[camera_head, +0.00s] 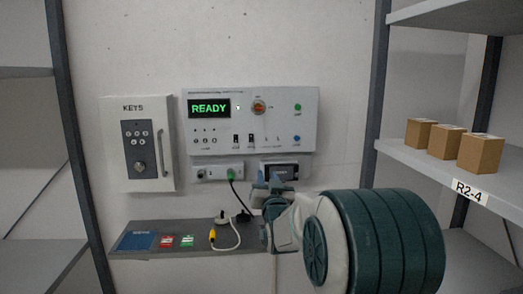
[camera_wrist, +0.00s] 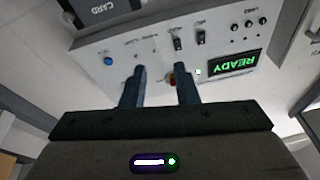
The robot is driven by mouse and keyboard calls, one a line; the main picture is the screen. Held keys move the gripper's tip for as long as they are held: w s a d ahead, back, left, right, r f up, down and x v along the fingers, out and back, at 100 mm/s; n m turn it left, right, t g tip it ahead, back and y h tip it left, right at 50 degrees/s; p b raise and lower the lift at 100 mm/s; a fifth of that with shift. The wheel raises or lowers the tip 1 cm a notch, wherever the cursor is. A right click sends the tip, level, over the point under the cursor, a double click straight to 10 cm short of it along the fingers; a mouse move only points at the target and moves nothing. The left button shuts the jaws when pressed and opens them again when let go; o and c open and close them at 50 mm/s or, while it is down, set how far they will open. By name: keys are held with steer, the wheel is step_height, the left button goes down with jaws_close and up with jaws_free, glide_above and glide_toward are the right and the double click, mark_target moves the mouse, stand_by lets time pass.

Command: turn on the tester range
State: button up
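The tester is a white wall panel (camera_head: 220,133) with a green READY display (camera_head: 209,107). In the wrist view the panel is upside down, and the knob (camera_wrist: 171,79) shows between the finger lines, close to the right finger and partly hidden. My gripper (camera_head: 271,180) is below the panel's lower edge in the head view. In the wrist view its two blue fingers (camera_wrist: 161,72) are apart with nothing held between them. I cannot tell which control is the range.
A grey key box (camera_head: 138,143) hangs at left. A narrow shelf (camera_head: 185,247) holds cards and a yellow-tipped cable. Boxes (camera_head: 441,142) stand on the right rack.

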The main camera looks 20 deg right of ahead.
steer(key=d+t, duration=0.1)
steer(key=d, duration=0.1)
steer(key=p, duration=0.4)
glide_toward(267, 141)
steer(key=shift+m+h, duration=0.3)
steer(key=shift+h, duration=0.1)
steer(key=x, duration=0.8)
steer(key=shift+a+f, duration=0.1)
steer(key=shift+a, duration=0.15)
jaws_close()
